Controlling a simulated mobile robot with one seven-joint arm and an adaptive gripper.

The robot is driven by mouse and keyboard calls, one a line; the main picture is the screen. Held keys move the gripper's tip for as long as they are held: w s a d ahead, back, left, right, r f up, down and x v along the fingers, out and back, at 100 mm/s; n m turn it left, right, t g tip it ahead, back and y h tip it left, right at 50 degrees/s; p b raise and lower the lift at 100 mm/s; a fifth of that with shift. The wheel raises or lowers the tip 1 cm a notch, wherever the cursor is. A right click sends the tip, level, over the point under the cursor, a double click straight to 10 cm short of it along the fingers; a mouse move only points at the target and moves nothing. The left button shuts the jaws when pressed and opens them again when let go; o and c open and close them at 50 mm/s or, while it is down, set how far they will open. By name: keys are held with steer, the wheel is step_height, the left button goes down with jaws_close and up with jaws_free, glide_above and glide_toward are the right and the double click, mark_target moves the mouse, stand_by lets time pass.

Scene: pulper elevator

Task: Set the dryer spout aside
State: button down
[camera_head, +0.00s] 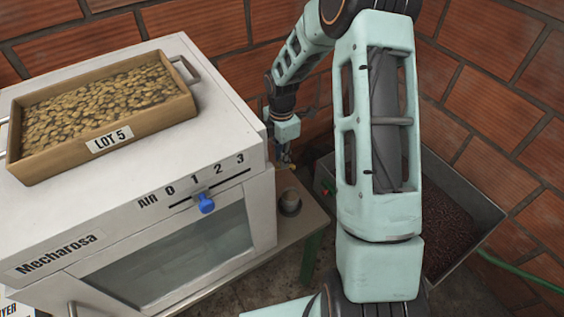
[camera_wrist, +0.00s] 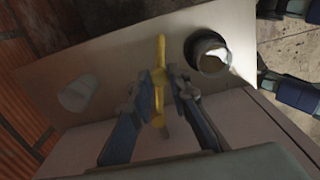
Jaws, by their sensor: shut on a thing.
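My gripper (camera_wrist: 163,92) is shut on a slim yellow piece (camera_wrist: 160,50) with a rounded bulge, which sticks out past the blue-grey fingers. I take it for the dryer spout, though its full shape is partly hidden by the fingers. In the head view my gripper (camera_head: 286,152) is small and beside the right side of the white dryer (camera_head: 225,120), with a bit of yellow at its tip. It is above a narrow shelf (camera_head: 308,212), which also shows in the wrist view (camera_wrist: 120,55).
A dark cup (camera_head: 290,201) with pale contents stands on the shelf. A whitish cup-like thing (camera_wrist: 77,93) is at the shelf's other end. A wooden tray of beans (camera_head: 100,105) sits on the dryer. Brick walls close in behind; a dark-filled bin (camera_head: 482,205) stands right.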

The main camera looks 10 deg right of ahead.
steer(key=shift+w+a+n+p, duration=0.25)
steer(key=shift+w+n, duration=0.5)
steer(key=shift+n, duration=0.3)
steer(key=shift+w+a+n+p, duration=0.15)
steer(key=shift+w+n+p, duration=0.15)
steer(key=shift+w+n, duration=0.6)
steer(key=shift+w+a+n+p, duration=0.25)
steer(key=shift+w+n, duration=0.35)
steer(key=shift+n, duration=0.55)
steer(key=c, duration=1.8)
jaws_free()
step_height(320, 180, up, 12)
steer(key=shift+r, duration=0.1)
